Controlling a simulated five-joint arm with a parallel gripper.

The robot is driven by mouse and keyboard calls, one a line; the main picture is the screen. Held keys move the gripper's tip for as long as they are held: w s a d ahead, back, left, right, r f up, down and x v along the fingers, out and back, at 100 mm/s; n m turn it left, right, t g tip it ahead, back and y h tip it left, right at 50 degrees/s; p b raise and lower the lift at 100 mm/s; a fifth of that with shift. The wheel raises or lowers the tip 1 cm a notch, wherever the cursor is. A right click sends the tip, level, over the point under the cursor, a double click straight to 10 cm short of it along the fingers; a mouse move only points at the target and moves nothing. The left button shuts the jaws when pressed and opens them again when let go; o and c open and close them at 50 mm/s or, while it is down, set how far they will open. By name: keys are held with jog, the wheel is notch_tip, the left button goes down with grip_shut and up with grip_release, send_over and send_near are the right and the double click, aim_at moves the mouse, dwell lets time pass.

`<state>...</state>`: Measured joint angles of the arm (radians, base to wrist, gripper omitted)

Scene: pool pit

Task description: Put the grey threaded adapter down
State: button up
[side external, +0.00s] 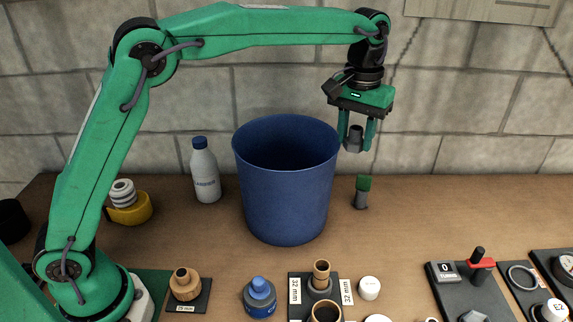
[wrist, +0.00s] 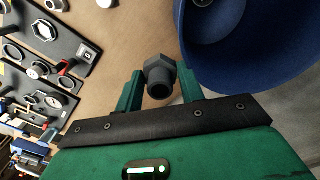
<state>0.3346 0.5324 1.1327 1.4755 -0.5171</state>
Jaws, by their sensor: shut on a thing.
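The grey threaded adapter (side external: 355,136) is held between the two green fingers of my gripper (side external: 356,140). It hangs in the air above the table, to the right of the blue bin's rim. In the wrist view the adapter (wrist: 159,76) shows its hexagonal collar and open end between the fingertips of my gripper (wrist: 160,85). My gripper is shut on it.
A blue bin (side external: 287,195) stands close to my gripper on the left. A small green-topped fitting (side external: 361,192) stands on the table below. A white bottle (side external: 205,170) is left of the bin. Gauge boards (side external: 470,290) lie front right. The table's right rear (side external: 470,205) is clear.

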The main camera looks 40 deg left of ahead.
jog(key=s+a, duration=0.2)
jog(key=a, duration=0.8)
jog(key=shift+s+f, duration=0.25)
jog(key=shift+f, duration=0.05)
jog(key=s+a+f, duration=0.2)
jog(key=s+a+f+m, duration=0.1)
jog(key=s+a+f, duration=0.1)
jog(key=s+a, duration=0.1)
jog(key=s+a+f+m, duration=0.1)
jog(key=s+a+f, duration=0.1)
jog(key=s, duration=0.1)
jog(key=shift+a+f, duration=0.2)
jog(key=shift+a, duration=0.15)
jog(key=shift+c, duration=0.2)
jog(key=shift+r, duration=0.15)
notch_tip(320, 180, up, 11)
send_over(343, 267)
notch_tip(343, 267, down, 20)
jog(key=r, duration=0.1)
jog(key=shift+f, duration=5.55)
